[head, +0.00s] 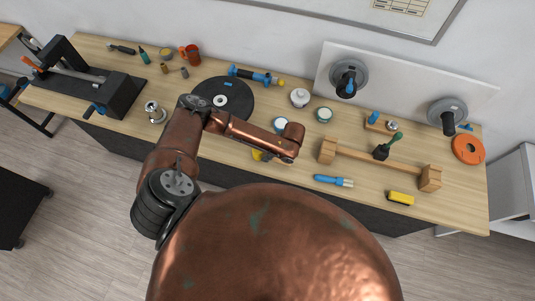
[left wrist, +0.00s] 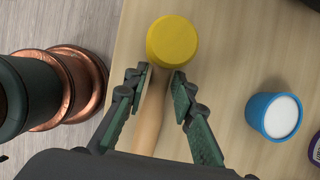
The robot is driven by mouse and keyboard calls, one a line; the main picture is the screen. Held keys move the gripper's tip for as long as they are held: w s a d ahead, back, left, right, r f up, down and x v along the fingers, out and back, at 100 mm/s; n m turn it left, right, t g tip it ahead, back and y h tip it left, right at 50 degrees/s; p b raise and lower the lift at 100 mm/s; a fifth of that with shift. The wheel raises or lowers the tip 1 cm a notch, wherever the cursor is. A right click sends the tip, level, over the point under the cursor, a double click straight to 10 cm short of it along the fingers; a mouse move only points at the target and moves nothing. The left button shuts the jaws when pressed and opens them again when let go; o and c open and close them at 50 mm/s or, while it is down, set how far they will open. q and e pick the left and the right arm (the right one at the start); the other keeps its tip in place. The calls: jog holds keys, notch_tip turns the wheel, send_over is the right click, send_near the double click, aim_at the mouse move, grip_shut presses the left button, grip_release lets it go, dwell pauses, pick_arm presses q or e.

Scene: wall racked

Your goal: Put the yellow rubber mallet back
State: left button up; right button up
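The yellow rubber mallet lies on the wooden bench, its round yellow head (left wrist: 172,42) in front of my left fingertips in the left wrist view. Its pale wooden handle (left wrist: 150,115) runs back between the fingers. In the head view only a bit of yellow (head: 257,155) shows below my left arm, which hides the rest. My left gripper (left wrist: 162,76) is open, with one finger on each side of the handle near the head; I cannot tell whether they touch it. In the head view that gripper is mostly hidden by its arm. My right gripper is not in view.
A blue cup (left wrist: 274,115) with a white top stands right of the mallet. Two round grey wall holders (head: 349,78) (head: 447,115) are at the back right. A wooden stand (head: 380,163), blue-handled tool (head: 333,181) and yellow block (head: 400,198) are on the right. A black disc (head: 222,98) lies behind my arm.

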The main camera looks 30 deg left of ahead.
pick_arm(q)
jog(key=o, duration=0.3)
jog(key=shift+f+b, duration=0.2)
jog(key=shift+b, duration=0.65)
jog(key=v, duration=0.2)
jog(key=b+v, duration=0.1)
jog(key=v, duration=0.4)
jog(key=shift+w+d, duration=0.1)
jog(key=shift+d, duration=0.3)
jog(key=shift+r, duration=0.35)
